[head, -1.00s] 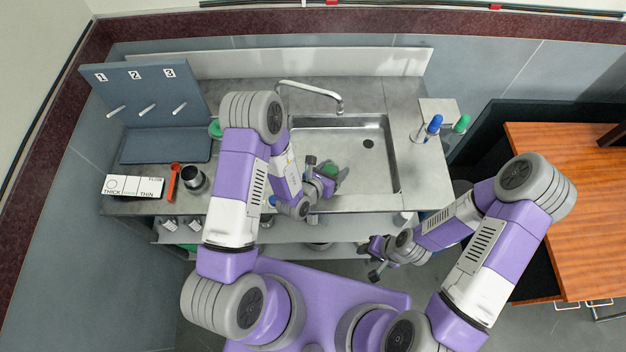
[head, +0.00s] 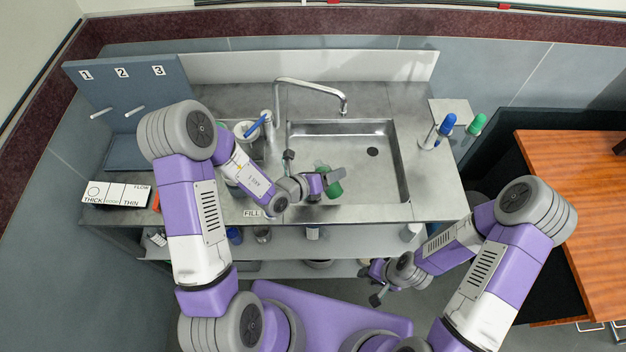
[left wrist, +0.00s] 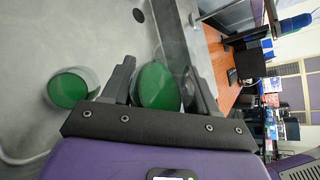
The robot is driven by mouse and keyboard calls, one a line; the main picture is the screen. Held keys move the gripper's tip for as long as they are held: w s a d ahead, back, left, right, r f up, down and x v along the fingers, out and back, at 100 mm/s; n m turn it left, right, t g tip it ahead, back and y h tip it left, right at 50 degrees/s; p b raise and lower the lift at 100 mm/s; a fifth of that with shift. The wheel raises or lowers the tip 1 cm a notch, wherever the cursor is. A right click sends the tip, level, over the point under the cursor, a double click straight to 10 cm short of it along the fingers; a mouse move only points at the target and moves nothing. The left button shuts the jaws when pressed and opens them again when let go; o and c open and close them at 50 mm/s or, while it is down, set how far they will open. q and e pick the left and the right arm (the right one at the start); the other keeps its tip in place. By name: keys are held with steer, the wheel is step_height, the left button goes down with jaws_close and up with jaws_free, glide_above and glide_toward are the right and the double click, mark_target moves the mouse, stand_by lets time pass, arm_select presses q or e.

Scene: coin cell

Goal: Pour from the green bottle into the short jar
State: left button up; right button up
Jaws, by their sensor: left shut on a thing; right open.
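My left gripper (head: 325,184) is over the sink, shut on a green-filled vessel (head: 333,189), which I take to be the green bottle. In the left wrist view its green round face (left wrist: 158,86) sits between the fingers. A second green disc in a pale clear vessel (left wrist: 68,88) shows beside the fingers; in the head view a pale green vessel (head: 321,166) shows just beyond the gripper. I cannot tell whether it is the short jar. My right gripper (head: 372,283) is open and empty, in front of the counter.
The sink (head: 375,185) has a tall faucet (head: 310,84) at its back left. A pale container (head: 246,130) is behind my left arm. A thick/thin card (head: 115,193) lies at the left.

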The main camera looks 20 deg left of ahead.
arm_select(q)
steer(key=shift+s+d, duration=0.1)
steer(key=shift+d, duration=0.05)
steer(key=shift+a, duration=0.2)
steer(key=shift+r, duration=0.1)
steer(key=shift+d, duration=0.2)
steer(key=shift+a, duration=0.2)
steer(key=shift+d+r+n, duration=0.15)
steer(key=shift+d+n, duration=0.05)
steer(key=shift+n, duration=0.1)
steer(key=shift+a+p, duration=0.2)
steer(key=shift+p, duration=0.15)
